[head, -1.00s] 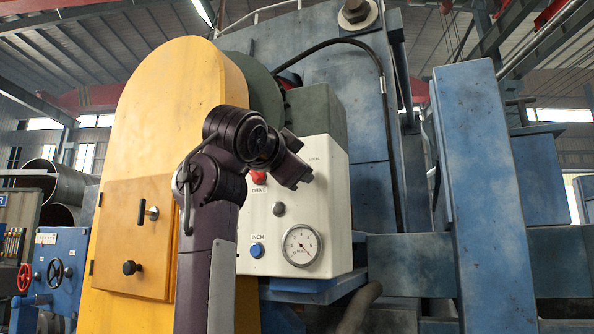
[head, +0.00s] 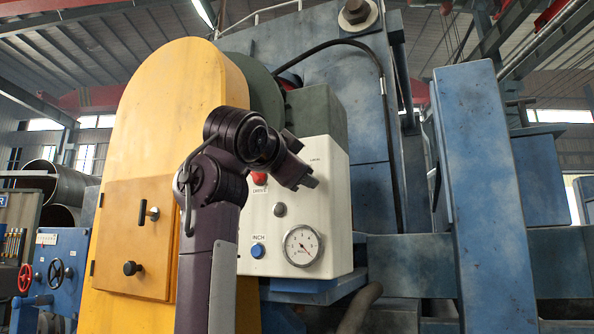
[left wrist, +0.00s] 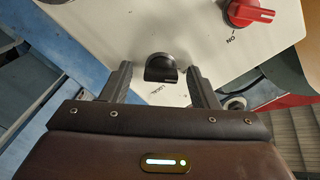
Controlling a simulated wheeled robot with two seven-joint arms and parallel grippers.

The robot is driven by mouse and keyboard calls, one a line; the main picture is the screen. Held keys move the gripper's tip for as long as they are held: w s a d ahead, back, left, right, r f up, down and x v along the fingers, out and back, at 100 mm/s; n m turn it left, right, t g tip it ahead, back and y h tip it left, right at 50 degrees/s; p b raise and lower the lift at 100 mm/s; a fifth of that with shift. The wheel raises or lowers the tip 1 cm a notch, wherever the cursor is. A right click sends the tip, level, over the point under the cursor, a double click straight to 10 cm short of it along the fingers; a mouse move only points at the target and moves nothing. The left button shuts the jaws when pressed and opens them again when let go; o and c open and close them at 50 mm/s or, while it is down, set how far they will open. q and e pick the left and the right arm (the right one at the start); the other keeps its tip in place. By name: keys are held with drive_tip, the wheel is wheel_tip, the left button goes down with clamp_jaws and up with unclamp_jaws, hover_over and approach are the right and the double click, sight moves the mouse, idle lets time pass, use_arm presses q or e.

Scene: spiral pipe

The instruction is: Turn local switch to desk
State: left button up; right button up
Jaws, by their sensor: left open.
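My left gripper (left wrist: 160,82) is open, with one finger on each side of the knob. I cannot tell whether the fingers touch it. In the head view my left gripper (head: 308,183) is at the upper part of the panel, and the black knob cannot be made out there. My right gripper is not in view.
A red knob (left wrist: 246,13) marked "ON" is on the panel near the local switch. The panel also has a blue INCH button (head: 258,251), a grey knob (head: 279,210) and a gauge (head: 302,245). A yellow housing (head: 150,100) stands left of it.

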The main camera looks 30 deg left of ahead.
use_arm(q)
drive_tip(key=s+b, duration=0.4)
drive_tip(key=s, duration=0.3)
drive_tip(key=shift+s+d, duration=0.25)
drive_tip(key=shift+s, duration=0.15)
